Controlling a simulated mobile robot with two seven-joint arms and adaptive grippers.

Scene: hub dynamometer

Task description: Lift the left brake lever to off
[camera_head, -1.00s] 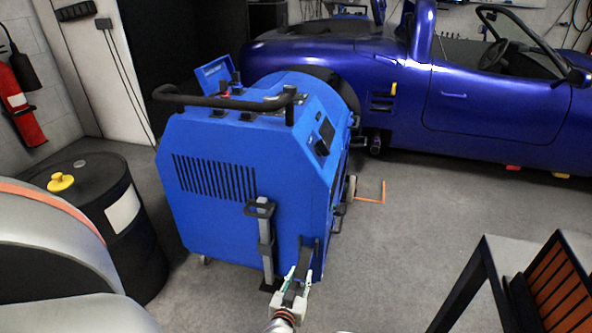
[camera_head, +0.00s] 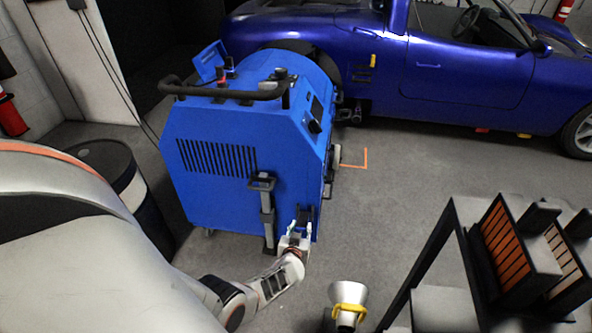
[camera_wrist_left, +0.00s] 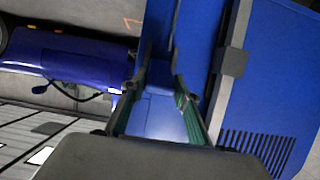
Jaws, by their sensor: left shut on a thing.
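The blue dynamometer (camera_head: 205,195) stands in the middle of the head view. A short dark lever (camera_head: 304,213), which I take for the left brake lever, is at the lower right corner of its near face. My left gripper (camera_head: 301,229) is shut on this lever, with a finger on each side. My right gripper is not in view.
A grey post with a black handle (camera_head: 263,182) stands just left of the lever. A black drum (camera_head: 115,165) is at left. Open floor lies between.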

